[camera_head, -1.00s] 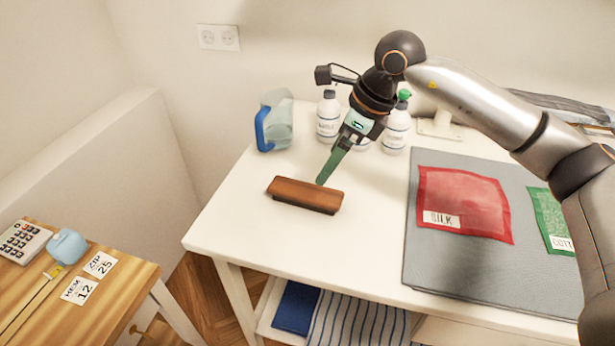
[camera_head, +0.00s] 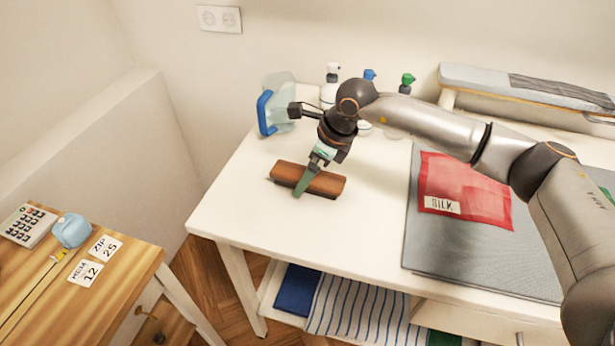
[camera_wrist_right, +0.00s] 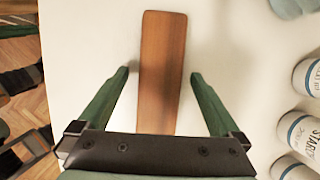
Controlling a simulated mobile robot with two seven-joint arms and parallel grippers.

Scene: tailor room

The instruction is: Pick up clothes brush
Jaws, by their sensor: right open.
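The clothes brush, a long brown wooden block (camera_head: 326,184), lies on the white table near its left end. My right gripper (camera_head: 302,188) comes down over the brush from above, with a green finger in front of its near side. In the right wrist view the brush (camera_wrist_right: 161,70) runs lengthwise between the two open green fingers (camera_wrist_right: 158,75). There is a gap on each side, and neither finger visibly touches it. The near end of the brush is hidden behind the gripper body. My left gripper is not in view.
A grey mat (camera_head: 430,250) with a red silk cloth (camera_head: 470,190) lies to the right. The white table (camera_head: 230,205) is clear left of the brush.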

